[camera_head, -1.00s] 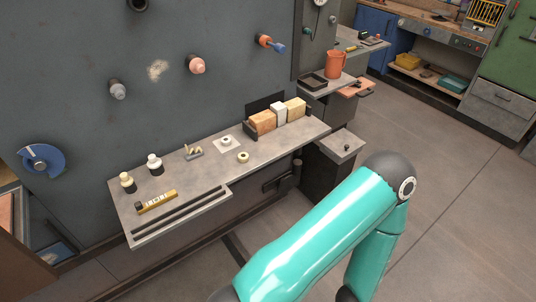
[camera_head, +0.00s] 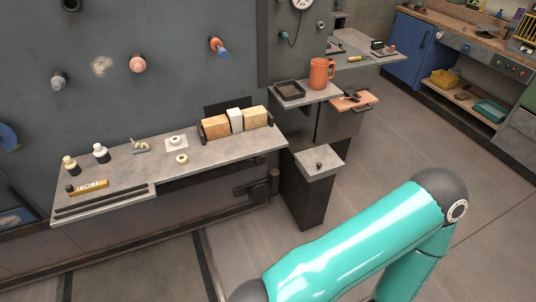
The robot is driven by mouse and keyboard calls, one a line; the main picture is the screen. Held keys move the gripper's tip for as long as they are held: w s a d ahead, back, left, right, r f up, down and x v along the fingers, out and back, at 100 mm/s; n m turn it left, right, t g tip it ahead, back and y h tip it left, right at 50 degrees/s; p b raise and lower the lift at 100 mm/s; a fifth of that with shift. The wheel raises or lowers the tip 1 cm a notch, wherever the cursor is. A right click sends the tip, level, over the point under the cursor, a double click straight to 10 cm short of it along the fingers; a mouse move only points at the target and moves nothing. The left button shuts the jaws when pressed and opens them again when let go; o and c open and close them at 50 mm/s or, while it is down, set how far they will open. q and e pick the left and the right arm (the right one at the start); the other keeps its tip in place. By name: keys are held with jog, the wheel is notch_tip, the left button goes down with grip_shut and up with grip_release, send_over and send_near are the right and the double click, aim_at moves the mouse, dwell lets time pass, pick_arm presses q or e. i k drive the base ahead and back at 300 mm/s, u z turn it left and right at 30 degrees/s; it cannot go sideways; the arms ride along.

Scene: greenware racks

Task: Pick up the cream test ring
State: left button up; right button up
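A small cream ring (camera_head: 181,159) lies flat on the grey wall shelf (camera_head: 222,152), near the middle. A second small pale ring (camera_head: 176,140) sits just behind it on a whitish square tile (camera_head: 169,147). They are too small to compare closely in colour. A teal arm of mine crosses the lower right, well apart from the rings. Neither of my grippers is in view.
On the shelf stand two small bottles (camera_head: 101,153), a yellow level-like bar (camera_head: 88,187), a small metal piece (camera_head: 140,146) and a rack of blocks (camera_head: 236,120). To the right are an orange jug (camera_head: 321,73), a black tray (camera_head: 289,90) and a dark pedestal (camera_head: 308,193).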

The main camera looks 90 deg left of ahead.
aim_at(182, 159)
jog(key=z, duration=0.2)
jog(key=i, duration=0.75)
jog(key=u, duration=2)
jog(key=i, duration=0.3)
jog(key=u, duration=2.35)
jog(key=k, duration=0.5)
jog(key=u, duration=0.45)
jog(key=i, duration=1.55)
jog(key=z, duration=0.45)
